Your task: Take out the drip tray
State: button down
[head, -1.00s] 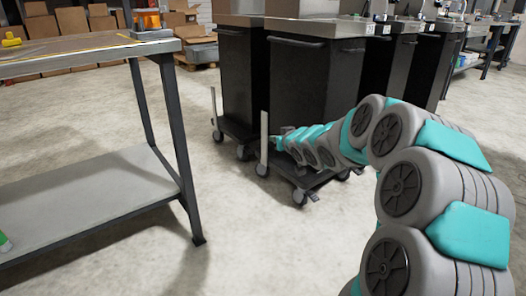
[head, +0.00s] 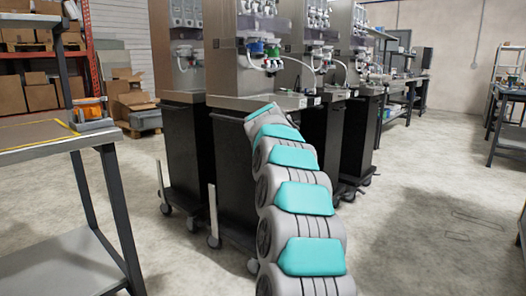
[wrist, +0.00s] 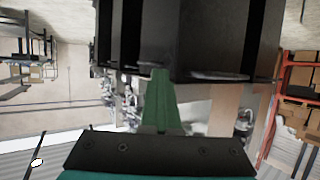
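I cannot make out a drip tray in either view. The nearest dispenser (head: 228,42), with green and blue parts on its front, stands on a black cabinet (head: 232,160) in the head view. My arm reaches up in front of this cabinet to about counter height, and its end is hidden behind my own links. In the wrist view the scene is upside down. The green fingers of my gripper (wrist: 160,76) show as one narrow wedge against the dark cabinet, so I cannot see any gap. Nothing shows held at the tip.
A workbench (head: 50,145) with an orange-topped item stands at the left. More dispensers on black cabinets (head: 180,150) stand beside and behind the nearest one. Shelves with boxes (head: 30,95) are at the back left. The floor (head: 420,220) at the right is open.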

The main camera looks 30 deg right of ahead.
jog(key=s+d+r+m+g+h+p, duration=0.1)
jog(key=s+r+m+g, duration=0.1)
jog(key=r, duration=0.3)
jog(key=s+d+r+m+g+h+p, duration=0.2)
jog(key=r, duration=0.4)
jog(key=shift+s+d+r+m+h, duration=0.3)
jog(key=shift+s, duration=0.05)
jog(key=shift+s+p, duration=0.1)
jog(key=shift+p, duration=0.2)
jog(key=shift+s+a+r, duration=0.15)
jog(key=shift+s+r, duration=0.05)
jog(key=shift+s+g, duration=0.15)
jog(key=shift+g, duration=0.15)
jog(key=shift+r+m, duration=0.15)
jog(key=shift+m, duration=0.15)
jog(key=shift+s+r, duration=0.1)
jog(key=shift+s, duration=0.05)
